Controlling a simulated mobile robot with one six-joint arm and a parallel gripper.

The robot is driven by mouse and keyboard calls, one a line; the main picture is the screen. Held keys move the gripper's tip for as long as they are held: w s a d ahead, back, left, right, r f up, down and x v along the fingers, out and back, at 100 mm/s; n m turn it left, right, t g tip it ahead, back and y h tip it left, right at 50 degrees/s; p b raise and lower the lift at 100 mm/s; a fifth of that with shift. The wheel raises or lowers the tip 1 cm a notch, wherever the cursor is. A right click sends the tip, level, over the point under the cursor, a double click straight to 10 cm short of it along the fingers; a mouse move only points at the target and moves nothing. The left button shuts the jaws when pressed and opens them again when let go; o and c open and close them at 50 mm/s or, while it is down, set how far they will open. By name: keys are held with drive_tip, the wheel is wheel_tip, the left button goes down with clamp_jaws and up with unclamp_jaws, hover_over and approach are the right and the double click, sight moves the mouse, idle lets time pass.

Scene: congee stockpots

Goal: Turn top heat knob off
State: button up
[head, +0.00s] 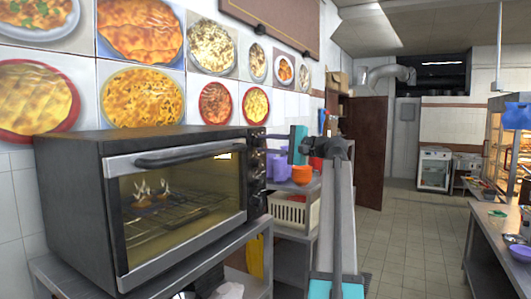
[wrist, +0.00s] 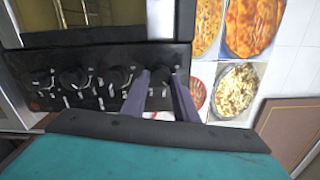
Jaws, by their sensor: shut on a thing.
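The black toaster oven (head: 140,180) stands on a metal table at the left in the head view. Its glass door is shut, and small flames and a glow show inside. Its knobs line the panel right of the door. In the wrist view the control panel (wrist: 98,92) lies sideways with the knobs in a row. The top knob (wrist: 166,73) is at the right end of that row. My gripper (wrist: 160,76) has its two fingers on either side of this knob, shut on it. The fingers partly hide the knob, so its pointer cannot be read. The gripper also shows in the head view (head: 268,136), at the panel's upper part.
Food posters (head: 142,98) cover the wall above the oven. A shelf at the right of the oven holds an orange bowl (head: 302,174), purple containers and a white basket (head: 292,211). The tiled floor (head: 412,235) is clear. A counter (head: 500,240) stands at the far right.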

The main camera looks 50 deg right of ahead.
drive_tip(key=n+b, duration=0.3)
drive_tip(key=shift+f+n, duration=0.15)
drive_tip(key=shift+n, duration=0.25)
drive_tip(key=n+b, duration=0.3)
drive_tip(key=n, duration=0.1)
drive_tip(key=shift+a, duration=0.1)
drive_tip(key=o, duration=1.1)
drive_tip(key=shift+s+r, duration=0.1)
drive_tip(key=shift+r, duration=0.1)
